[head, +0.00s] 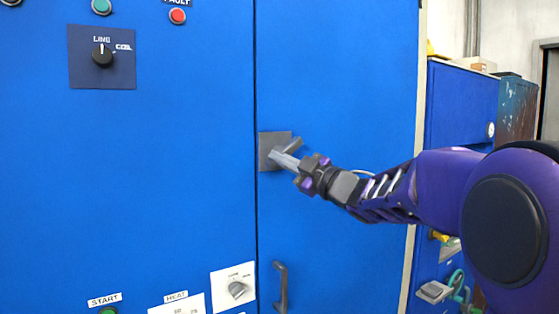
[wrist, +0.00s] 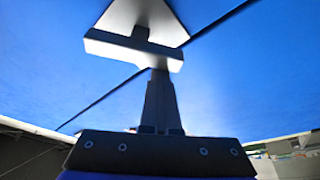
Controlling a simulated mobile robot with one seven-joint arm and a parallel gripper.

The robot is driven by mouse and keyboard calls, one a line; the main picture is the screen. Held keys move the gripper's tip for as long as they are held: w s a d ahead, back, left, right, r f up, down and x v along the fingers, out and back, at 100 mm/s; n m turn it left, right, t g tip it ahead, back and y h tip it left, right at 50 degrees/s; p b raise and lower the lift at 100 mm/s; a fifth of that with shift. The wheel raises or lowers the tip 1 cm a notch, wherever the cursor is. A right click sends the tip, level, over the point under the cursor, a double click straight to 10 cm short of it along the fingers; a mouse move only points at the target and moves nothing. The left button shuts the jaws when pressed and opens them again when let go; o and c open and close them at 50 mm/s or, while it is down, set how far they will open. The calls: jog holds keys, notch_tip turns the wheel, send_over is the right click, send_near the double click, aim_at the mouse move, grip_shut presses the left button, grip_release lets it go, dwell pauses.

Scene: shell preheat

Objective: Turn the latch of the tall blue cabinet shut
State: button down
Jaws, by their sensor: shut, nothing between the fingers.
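The tall blue cabinet (head: 335,80) fills most of the head view, with a dark vertical seam left of its right-hand door. The latch (head: 292,145) is a grey lever on a square grey plate (head: 267,143) beside that seam. The lever is tilted, its right end higher in the head view. My gripper (head: 275,156) is shut and empty, its fingertips at the latch just below the lever. In the wrist view the closed fingers (wrist: 160,95) reach up to the latch lever (wrist: 130,48). I cannot tell whether they touch it.
A dark door handle (head: 281,287) sits below the latch. A rotary switch (head: 102,55), a red button (head: 177,16) and a knob on a white plate (head: 236,289) are on the left panel. Another blue cabinet (head: 460,105) stands at the right. The door face around the latch is clear.

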aim_at(277, 167)
jog(key=shift+w+d+f+n+g+h, duration=0.2)
jog(key=shift+f+n+g, duration=0.25)
jog(key=shift+n, duration=1)
jog(key=shift+w+d+f+n+g+h, duration=0.15)
jog(key=shift+n+g, duration=0.4)
jog(key=shift+n, duration=0.85)
jog(key=shift+w+d+f+n+g+h, duration=0.1)
jog(key=shift+d+f+n+g, duration=0.25)
jog(key=shift+n, duration=1.1)
jog(key=shift+w+d+f, duration=0.1)
jog(key=shift+f, duration=0.1)
